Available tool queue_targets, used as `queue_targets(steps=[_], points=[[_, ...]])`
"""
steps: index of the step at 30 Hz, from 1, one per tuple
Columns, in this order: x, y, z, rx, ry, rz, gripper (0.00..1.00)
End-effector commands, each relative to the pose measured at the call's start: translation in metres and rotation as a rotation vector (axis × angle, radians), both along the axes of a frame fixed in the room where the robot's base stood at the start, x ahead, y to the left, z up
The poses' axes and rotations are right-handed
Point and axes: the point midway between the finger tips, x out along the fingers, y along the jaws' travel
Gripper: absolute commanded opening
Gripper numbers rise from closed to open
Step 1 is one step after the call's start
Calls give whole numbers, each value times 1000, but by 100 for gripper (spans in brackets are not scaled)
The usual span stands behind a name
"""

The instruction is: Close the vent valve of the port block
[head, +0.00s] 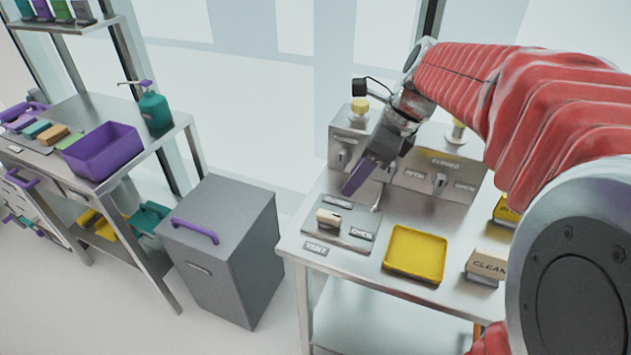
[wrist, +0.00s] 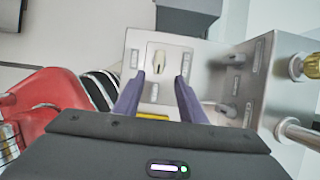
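The vent valve has a cream handle (head: 328,219) on a steel plate with a label at its back and an OPEN label at its right. A VENT label (head: 315,248) is in front. The handle also shows in the wrist view (wrist: 158,61), beyond and between my fingertips. I cannot tell which label it points to. The port block (head: 348,150) stands behind, with smaller grey valves on its face. My gripper (head: 358,178) has purple fingers pointing down above the back of the vent plate. In the wrist view my gripper (wrist: 157,88) is open and empty.
A yellow tray (head: 415,254) lies right of the vent plate. A CLEAN block (head: 487,265) sits farther right on the steel table. A grey bin (head: 222,250) with a purple handle stands on the floor to the left. A steel bench with a purple tub (head: 103,152) is beyond.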

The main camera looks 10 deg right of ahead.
Motion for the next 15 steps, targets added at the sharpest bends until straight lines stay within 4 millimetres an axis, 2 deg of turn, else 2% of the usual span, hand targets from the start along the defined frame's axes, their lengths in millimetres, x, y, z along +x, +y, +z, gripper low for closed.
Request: queue_targets(steps=[5, 15], points=[[3, 5, -13, 1, 1, 2, 38], [14, 21, -60, 0, 2, 3, 38]])
